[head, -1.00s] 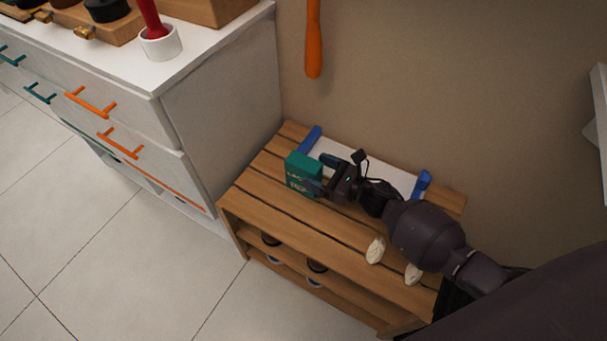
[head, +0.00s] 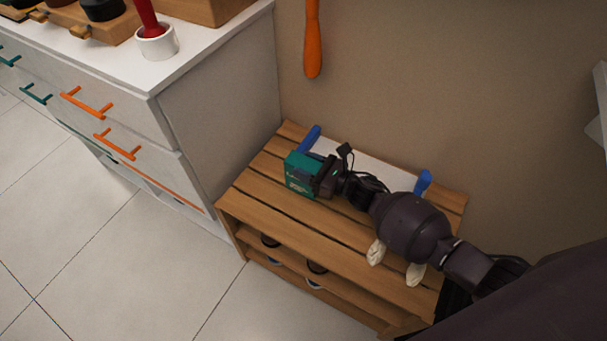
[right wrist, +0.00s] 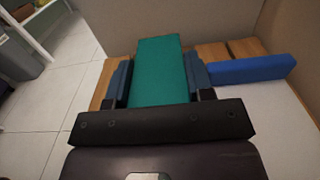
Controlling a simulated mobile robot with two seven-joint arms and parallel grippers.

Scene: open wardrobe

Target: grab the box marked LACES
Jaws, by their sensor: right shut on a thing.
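The teal green LACES box (head: 298,173) stands on the left part of the slatted wooden bench, with its lettering only partly readable now. My right gripper (head: 317,178) reaches it from the right and is shut on it. In the right wrist view the green box (right wrist: 162,70) sits between the two blue-grey fingers of the right gripper (right wrist: 160,82), one on each side. Whether the box is lifted off the slats cannot be told. My left gripper is not in view.
A white tray with blue ends (head: 424,182) lies at the back of the bench (head: 270,196), behind my right arm. Two pale objects (head: 415,274) lie by the arm. A white drawer cabinet (head: 222,110) stands left, and an orange-handled thing (head: 313,40) hangs on the wall.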

